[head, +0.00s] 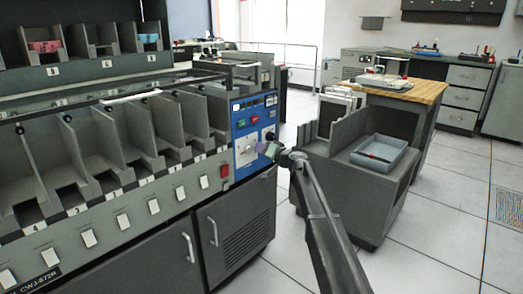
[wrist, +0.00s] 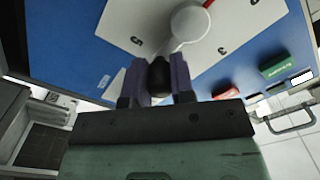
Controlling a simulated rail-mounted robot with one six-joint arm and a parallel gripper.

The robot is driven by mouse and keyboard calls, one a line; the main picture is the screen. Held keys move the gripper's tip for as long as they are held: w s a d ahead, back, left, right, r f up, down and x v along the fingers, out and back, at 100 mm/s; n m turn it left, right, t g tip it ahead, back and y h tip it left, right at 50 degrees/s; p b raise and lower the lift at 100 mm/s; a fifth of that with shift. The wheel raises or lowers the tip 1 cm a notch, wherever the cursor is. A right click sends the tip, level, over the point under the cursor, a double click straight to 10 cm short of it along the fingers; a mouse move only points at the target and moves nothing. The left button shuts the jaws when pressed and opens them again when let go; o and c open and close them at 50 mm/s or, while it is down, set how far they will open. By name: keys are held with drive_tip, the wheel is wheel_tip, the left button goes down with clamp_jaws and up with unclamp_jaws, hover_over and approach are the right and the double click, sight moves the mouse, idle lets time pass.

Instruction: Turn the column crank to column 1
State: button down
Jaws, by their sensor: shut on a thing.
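The column crank is on a pale dial plate (head: 241,158) on the blue control panel (head: 236,122) at the right end of the grey sorter. In the wrist view the crank's round white hub (wrist: 189,23) and its short arm reach down to a black knob (wrist: 158,75). My gripper (head: 266,149) is at the panel, and in the wrist view its two dark fingers (wrist: 157,85) are shut on that knob. The plate shows a 5 left of the crank arm and a 3 right of it in the wrist view. Other numerals are hidden or out of view.
A green button (wrist: 278,65) and a red button sit on the panel near the crank. Card pockets (head: 110,150) line the sorter to the left. A grey cart with a tray (head: 400,150) stands close on the right. Tiled floor is open beyond.

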drive_tip(key=n, duration=0.1)
drive_tip(key=r+n+p, duration=0.1)
drive_tip(key=n, duration=0.1)
drive_tip(key=r+n, duration=0.1)
drive_tip(key=n, duration=0.1)
drive_tip(key=shift+s+a+p, duration=0.2)
drive_tip(key=shift+s+p, duration=0.05)
drive_tip(key=shift+p, duration=0.1)
drive_tip(key=shift+n, duration=0.4)
drive_tip(key=c, duration=1)
unclamp_jaws()
drive_tip(key=shift+o, duration=0.2)
drive_tip(key=v, duration=1.1)
